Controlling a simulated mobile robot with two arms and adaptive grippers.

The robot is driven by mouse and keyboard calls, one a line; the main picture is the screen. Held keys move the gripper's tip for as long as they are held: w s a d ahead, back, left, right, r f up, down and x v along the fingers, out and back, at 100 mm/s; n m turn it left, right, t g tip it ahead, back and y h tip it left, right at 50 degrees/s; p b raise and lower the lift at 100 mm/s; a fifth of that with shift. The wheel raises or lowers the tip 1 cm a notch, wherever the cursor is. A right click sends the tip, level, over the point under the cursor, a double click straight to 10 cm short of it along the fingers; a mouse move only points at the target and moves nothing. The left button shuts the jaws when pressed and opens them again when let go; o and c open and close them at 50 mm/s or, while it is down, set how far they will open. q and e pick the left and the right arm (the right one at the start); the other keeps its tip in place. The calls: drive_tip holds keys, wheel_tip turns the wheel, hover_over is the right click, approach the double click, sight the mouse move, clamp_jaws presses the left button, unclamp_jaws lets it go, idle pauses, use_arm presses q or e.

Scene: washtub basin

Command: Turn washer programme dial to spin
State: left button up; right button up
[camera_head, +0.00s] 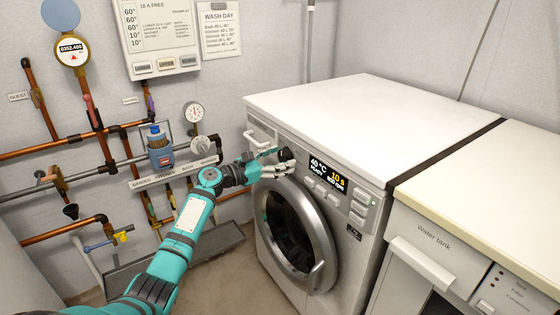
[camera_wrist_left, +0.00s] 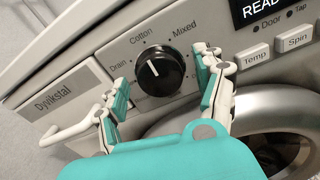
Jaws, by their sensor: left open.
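The washer (camera_head: 290,180) has a black round programme dial (camera_head: 287,155) on its front panel. In the left wrist view the dial (camera_wrist_left: 160,70) sits inside a ring of labels: Drain, Cotton and Mixed can be read; its lower labels are hidden or unreadable. The dial's white mark points up, roughly toward Cotton. My left gripper (camera_head: 272,158) is in front of the dial. In the left wrist view my left gripper (camera_wrist_left: 163,86) is open, its teal-padded fingers on either side of the dial, apart from it as far as I can tell. My right gripper is not in view.
The washer display (camera_head: 327,176) shows 40 °C and 10 s. Buttons sit right of the dial, including one marked Spin (camera_wrist_left: 298,40). The drawer handle (camera_wrist_left: 78,130) is close to the left finger. The round door (camera_head: 296,235) is below. Pipes (camera_head: 100,135) line the left wall.

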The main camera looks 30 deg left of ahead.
use_arm(q)
drive_tip(key=shift+w, duration=0.2)
drive_tip(key=c, duration=1.2)
drive_tip(key=shift+o, duration=0.2)
drive_tip(key=shift+d+m, duration=0.1)
drive_tip(key=shift+m, duration=0.2)
